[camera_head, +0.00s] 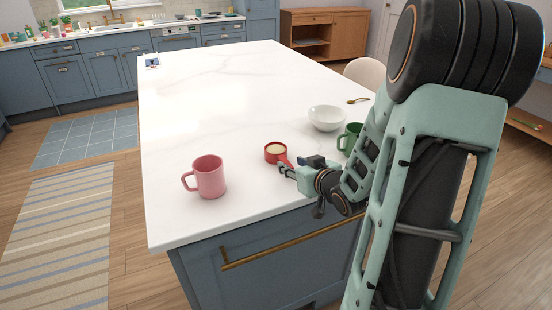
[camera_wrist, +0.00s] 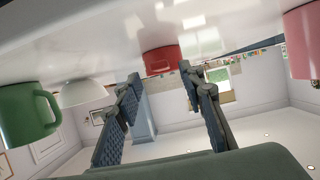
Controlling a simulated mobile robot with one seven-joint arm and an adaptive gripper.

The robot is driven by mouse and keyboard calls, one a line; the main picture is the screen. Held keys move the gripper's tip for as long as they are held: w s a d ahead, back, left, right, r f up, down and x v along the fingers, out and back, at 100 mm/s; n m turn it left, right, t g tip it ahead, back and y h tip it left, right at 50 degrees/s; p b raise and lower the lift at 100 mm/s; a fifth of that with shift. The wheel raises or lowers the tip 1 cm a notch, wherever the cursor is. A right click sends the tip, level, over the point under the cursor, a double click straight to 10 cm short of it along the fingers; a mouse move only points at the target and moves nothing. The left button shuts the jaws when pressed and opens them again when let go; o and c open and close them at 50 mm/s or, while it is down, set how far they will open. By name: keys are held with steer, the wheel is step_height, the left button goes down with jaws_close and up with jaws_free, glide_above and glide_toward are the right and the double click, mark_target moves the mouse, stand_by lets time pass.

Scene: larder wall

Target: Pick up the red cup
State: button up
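My gripper (camera_head: 286,169) is low over the counter at the cup's near right side. In the wrist view my gripper (camera_wrist: 160,76) is open, its two dark fingers spread with nothing between them. I cannot tell whether a fingertip touches the cup.
A pink mug (camera_head: 210,177) stands left of the cup, with free counter between. A green mug (camera_head: 350,138) and a white bowl (camera_head: 326,118) stand to the right, close to my arm. A gold spoon (camera_head: 358,100) lies behind the bowl.

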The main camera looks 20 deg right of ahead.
mark_target(286, 162)
steer(key=x, duration=0.5)
steer(key=shift+w+a+f, duration=0.15)
steer(key=shift+w, duration=0.15)
jaws_close()
